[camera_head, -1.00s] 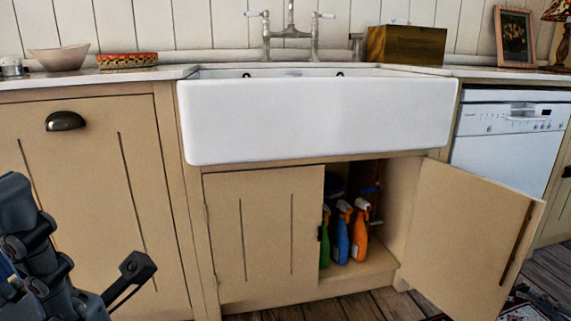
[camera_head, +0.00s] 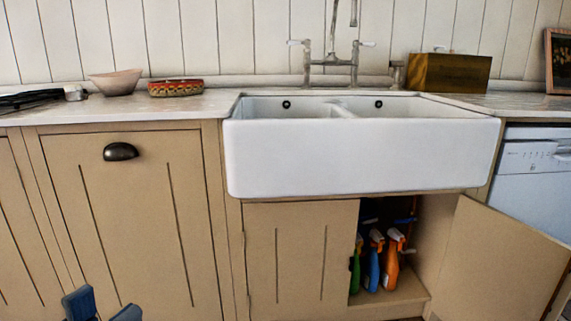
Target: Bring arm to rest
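Only the tip of my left gripper (camera_head: 102,309) shows, as two dark blue pieces at the bottom left edge, in front of the beige cabinet fronts. My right gripper is not in view.
A white double sink (camera_head: 360,160) is set in the counter. Below it, the right cabinet door (camera_head: 495,262) stands open and swings out toward the right. Several spray bottles (camera_head: 390,265) stand inside. A bowl (camera_head: 115,82) and a wooden box (camera_head: 450,73) are on the counter.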

